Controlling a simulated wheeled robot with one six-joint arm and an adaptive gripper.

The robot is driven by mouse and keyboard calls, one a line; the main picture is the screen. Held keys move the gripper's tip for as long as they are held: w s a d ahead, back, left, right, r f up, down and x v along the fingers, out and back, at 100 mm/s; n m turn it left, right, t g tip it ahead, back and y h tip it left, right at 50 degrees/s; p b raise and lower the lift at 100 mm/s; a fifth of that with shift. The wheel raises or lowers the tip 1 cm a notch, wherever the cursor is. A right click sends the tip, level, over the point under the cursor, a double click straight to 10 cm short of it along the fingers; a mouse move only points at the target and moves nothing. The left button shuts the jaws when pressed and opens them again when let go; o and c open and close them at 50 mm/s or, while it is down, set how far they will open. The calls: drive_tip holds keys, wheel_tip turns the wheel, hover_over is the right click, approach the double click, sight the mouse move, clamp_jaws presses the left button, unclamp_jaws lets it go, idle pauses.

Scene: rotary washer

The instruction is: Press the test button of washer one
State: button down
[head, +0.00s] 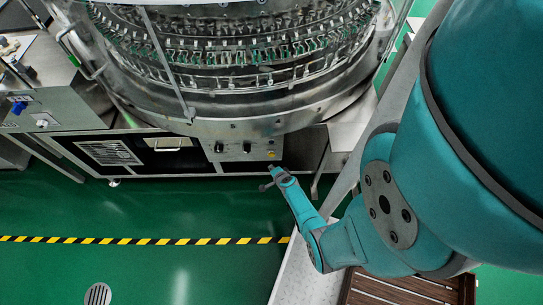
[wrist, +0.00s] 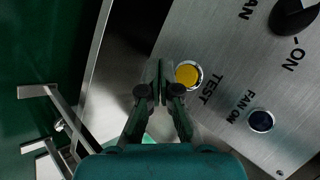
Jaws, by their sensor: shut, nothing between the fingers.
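The yellow test button (wrist: 187,74) sits in a round metal ring on a brushed steel panel (wrist: 225,50), with the word TEST printed beside it in the wrist view. In the head view the yellow button (head: 271,154) is at the right end of the control panel (head: 228,151), low on the rotary washer (head: 230,110). My gripper (wrist: 159,68) is shut and empty. Its fingertips show just left of the button in the wrist view; I cannot tell whether they touch the panel. In the head view my gripper (head: 268,178) is just below the button.
A dark FAN ON light (wrist: 261,120) and a black FAN knob (wrist: 295,17) are on the same panel. A vented cabinet (head: 110,152) is left of the panel. A slatted brown platform (head: 400,290) is at lower right.

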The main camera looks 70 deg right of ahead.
drive_tip(key=shift+w+d, duration=0.35)
drive_tip(key=shift+d, duration=0.5)
drive_tip(key=shift+w+d, duration=0.3)
drive_tip(key=shift+d, duration=0.5)
drive_tip(key=shift+w+d, duration=0.1)
drive_tip(key=shift+d, duration=0.05)
drive_tip(key=shift+w+d, duration=0.1)
drive_tip(key=shift+d, duration=0.15)
drive_tip(key=shift+w+d, duration=0.15)
drive_tip(key=shift+d, duration=0.25)
idle(1.2)
drive_tip(key=shift+a, duration=0.15)
drive_tip(key=shift+s+a, duration=0.3)
drive_tip(key=shift+a, duration=0.3)
drive_tip(key=shift+a, duration=0.15)
drive_tip(key=shift+s+a, duration=0.35)
drive_tip(key=shift+a, duration=0.4)
drive_tip(key=shift+s+a, duration=0.3)
drive_tip(key=shift+a, duration=0.4)
drive_tip(key=shift+s+a, duration=0.35)
drive_tip(key=shift+a, duration=0.4)
drive_tip(key=shift+a, duration=0.1)
